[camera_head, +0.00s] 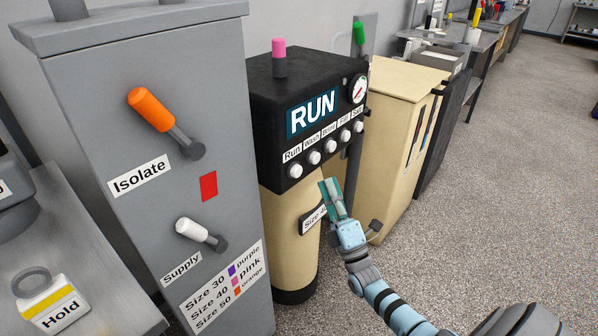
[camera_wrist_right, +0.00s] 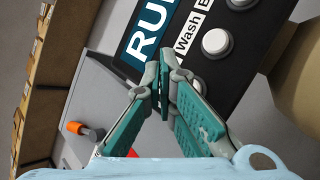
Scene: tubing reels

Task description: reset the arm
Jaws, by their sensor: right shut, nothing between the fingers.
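My right arm comes in from the lower right in the head view. Its gripper (camera_head: 331,192) is shut and empty, in front of the tan cylinder (camera_head: 291,235) under the black RUN panel, below the row of white buttons. In the right wrist view the teal fingers (camera_wrist_right: 163,75) meet at their tips, with the RUN sign (camera_wrist_right: 151,35) and a white button (camera_wrist_right: 215,42) behind them. I cannot tell from the pictures whether the fingertips touch anything. My left gripper is not in view.
A grey cabinet (camera_head: 105,112) with an orange lever (camera_head: 151,109) and a white lever (camera_head: 195,231) stands at left. A Hold block (camera_head: 52,306) sits on the grey bench. A tan cabinet (camera_head: 396,130) stands beyond the black machine (camera_head: 283,95). The floor at right is clear.

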